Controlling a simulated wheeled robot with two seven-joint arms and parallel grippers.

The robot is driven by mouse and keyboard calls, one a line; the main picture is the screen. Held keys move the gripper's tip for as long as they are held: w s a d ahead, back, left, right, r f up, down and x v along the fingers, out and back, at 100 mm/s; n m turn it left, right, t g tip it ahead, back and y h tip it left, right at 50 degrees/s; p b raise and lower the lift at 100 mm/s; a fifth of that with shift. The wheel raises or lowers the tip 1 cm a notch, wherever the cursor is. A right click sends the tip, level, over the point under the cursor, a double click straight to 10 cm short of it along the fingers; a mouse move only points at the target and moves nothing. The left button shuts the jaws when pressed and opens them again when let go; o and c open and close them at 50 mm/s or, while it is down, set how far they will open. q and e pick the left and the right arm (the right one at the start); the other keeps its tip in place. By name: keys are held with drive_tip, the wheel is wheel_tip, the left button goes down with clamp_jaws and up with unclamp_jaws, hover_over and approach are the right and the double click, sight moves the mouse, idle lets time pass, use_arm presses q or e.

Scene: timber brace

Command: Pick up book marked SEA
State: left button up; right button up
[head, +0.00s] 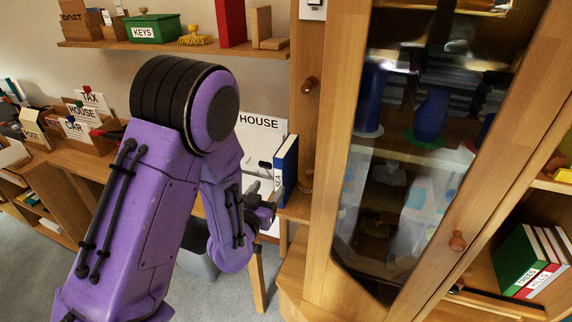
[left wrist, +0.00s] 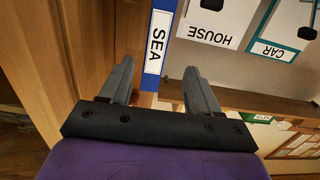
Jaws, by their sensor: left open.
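The book marked SEA (head: 287,160) stands upright with a blue and white spine on the wooden ledge left of the glass cabinet in the head view. Its SEA label shows in the left wrist view (left wrist: 159,38), upside down in that picture. My left gripper (head: 274,183) is open and close in front of the book's spine. In the left wrist view my left gripper's two fingers (left wrist: 158,68) stand apart on either side of the spine's near end, with nothing gripped. I cannot tell whether a finger touches the book. My right gripper is not in view.
A white HOUSE panel (head: 258,138) is left of the book; a CAR panel (left wrist: 284,30) shows beyond it. The cabinet's wooden frame (head: 333,130) stands close on the right. A shelf (head: 180,45) with a green KEYS box (head: 153,29) is above. A grey bin (head: 196,262) is below.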

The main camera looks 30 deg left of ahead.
sight(287, 171)
use_arm(q)
drive_tip(key=shift+w+a+r+t, duration=0.2)
drive_tip(key=shift+w+r, duration=0.1)
drive_tip(key=shift+r, duration=0.35)
drive_tip(key=shift+w+a+r+t, duration=0.1)
drive_tip(key=shift+w+r+t, duration=0.15)
drive_tip(key=shift+r, duration=0.35)
drive_tip(key=p+x, duration=0.1)
drive_tip(key=x, duration=0.2)
drive_tip(key=p+x, duration=0.1)
drive_tip(key=x, duration=0.2)
drive_tip(key=p+x, duration=0.1)
drive_tip(key=x, duration=0.2)
drive_tip(key=shift+w+d+r+p, duration=0.25)
drive_tip(key=shift+w+d+p, duration=0.05)
drive_tip(key=shift+d+p, duration=0.05)
drive_tip(key=shift+w+a+f, duration=0.1)
drive_tip(key=shift+w+f, duration=0.1)
drive_tip(key=shift+w, duration=0.2)
drive_tip(key=shift+r, duration=0.1)
clamp_jaws()
